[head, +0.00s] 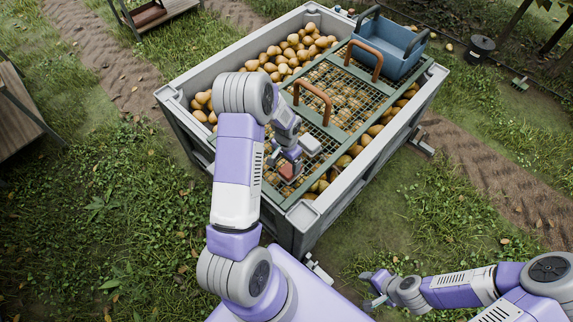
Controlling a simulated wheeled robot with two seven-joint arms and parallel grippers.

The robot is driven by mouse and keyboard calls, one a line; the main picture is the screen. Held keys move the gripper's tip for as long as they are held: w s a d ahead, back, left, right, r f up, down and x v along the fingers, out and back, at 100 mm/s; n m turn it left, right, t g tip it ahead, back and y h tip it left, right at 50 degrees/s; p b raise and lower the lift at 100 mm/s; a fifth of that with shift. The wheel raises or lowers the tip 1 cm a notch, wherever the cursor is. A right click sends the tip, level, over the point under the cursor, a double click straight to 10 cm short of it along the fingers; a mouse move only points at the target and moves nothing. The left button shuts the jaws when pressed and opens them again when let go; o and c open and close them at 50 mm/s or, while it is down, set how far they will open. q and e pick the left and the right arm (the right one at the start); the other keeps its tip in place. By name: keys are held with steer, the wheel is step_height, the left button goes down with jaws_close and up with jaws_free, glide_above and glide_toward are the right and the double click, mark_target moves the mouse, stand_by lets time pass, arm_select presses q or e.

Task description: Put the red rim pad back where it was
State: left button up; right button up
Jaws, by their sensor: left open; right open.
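A small red pad (288,171) shows at the near end of the green-framed mesh cover on the large grey bin (167,95). My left gripper (284,163) is open, right over the pad and partly hiding it; whether the fingers touch it is hard to tell. My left arm hides part of the bin's left and near side. My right gripper (370,283) is open, empty and low over the grass, outside the bin's near right corner.
The bin is full of pears (285,58). The mesh cover has two brown arched handles (313,98) that stand up. A blue tote (390,45) stands at the far end. A dark bucket (480,46) is at the upper right.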

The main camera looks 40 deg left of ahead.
mark_target(287, 168)
arm_select(q)
step_height(287, 168, up, 7)
steer(key=p, duration=0.1)
steer(key=s+d+f+n+h, duration=0.1)
steer(key=s+d+f, duration=0.3)
steer(key=d, duration=0.4)
steer(key=s+d+f+n+h, duration=0.1)
steer(key=s+d+f, duration=0.2)
steer(key=s+d, duration=0.3)
steer(key=s+d+f+n+h, duration=0.1)
steer(key=s+d+f, duration=0.3)
steer(key=d, duration=0.8)
steer(key=shift+s+f+n+t+h, duration=0.3)
steer(key=shift+s+f+n+h, duration=0.1)
steer(key=shift+s+h, duration=0.25)
steer(key=shift+a, duration=0.1)
